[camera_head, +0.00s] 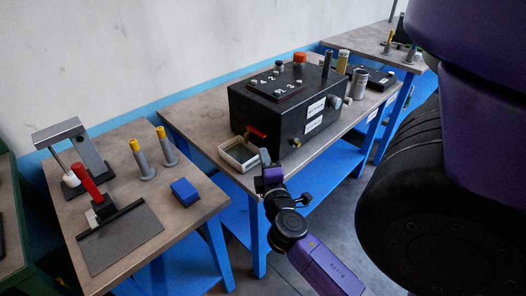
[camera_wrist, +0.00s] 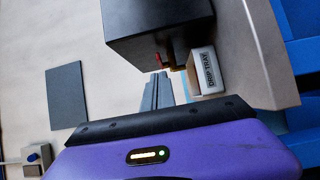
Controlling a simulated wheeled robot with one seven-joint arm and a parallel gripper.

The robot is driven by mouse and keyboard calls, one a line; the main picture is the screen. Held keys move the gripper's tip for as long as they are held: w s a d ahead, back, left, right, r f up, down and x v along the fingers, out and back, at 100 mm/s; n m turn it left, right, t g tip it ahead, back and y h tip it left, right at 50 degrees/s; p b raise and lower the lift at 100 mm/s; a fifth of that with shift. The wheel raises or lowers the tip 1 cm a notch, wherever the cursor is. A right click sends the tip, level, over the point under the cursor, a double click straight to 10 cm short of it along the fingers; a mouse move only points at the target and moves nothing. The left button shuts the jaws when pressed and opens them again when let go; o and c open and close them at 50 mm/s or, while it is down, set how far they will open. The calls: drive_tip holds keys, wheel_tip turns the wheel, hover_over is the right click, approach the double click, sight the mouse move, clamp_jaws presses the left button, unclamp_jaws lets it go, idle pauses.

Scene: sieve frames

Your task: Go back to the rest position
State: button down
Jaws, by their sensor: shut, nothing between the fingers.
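My gripper (camera_head: 264,156) is shut and empty. It is in front of the black box and near the white drip tray. In the wrist view its closed fingers (camera_wrist: 158,92) point toward the box's red handle (camera_wrist: 158,58), apart from it as far as I can tell. The black box (camera_head: 262,121) stands on the middle table, with a keypad on top and the red handle on its front left. The drip tray (camera_head: 240,155) is below the handle; its label shows in the wrist view (camera_wrist: 206,76).
The left table (camera_head: 192,208) holds a red-handled tool (camera_head: 88,182), a grey press (camera_head: 78,148), two grey pegs with yellow tops (camera_head: 141,158) and a blue block (camera_head: 185,190). Cylinders (camera_head: 343,62) stand behind the box. Another table is at the back right. Grey floor shows between the tables and me.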

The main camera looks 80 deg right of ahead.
drive_tip(key=shift+a, duration=0.5)
drive_tip(key=w+a+f+m+t+y, duration=0.1)
drive_tip(key=w+a+t+y, duration=0.3)
drive_tip(key=a, duration=0.5)
drive_tip(key=w+a+t+y, duration=0.4)
drive_tip(key=a, duration=0.4)
drive_tip(key=s+a+m+y, duration=0.1)
drive_tip(key=s+a+y, duration=0.2)
drive_tip(key=a, duration=0.4)
drive_tip(key=s+a+y, duration=0.3)
drive_tip(key=s+a, duration=0.1)
drive_tip(key=a, duration=0.3)
drive_tip(key=s+a+m+t+y, duration=0.1)
drive_tip(key=s+a+y, duration=0.2)
drive_tip(key=a, duration=0.4)
drive_tip(key=shift+s+r+m, duration=0.3)
drive_tip(key=shift+s+r, duration=0.1)
drive_tip(key=shift+r, duration=0.05)
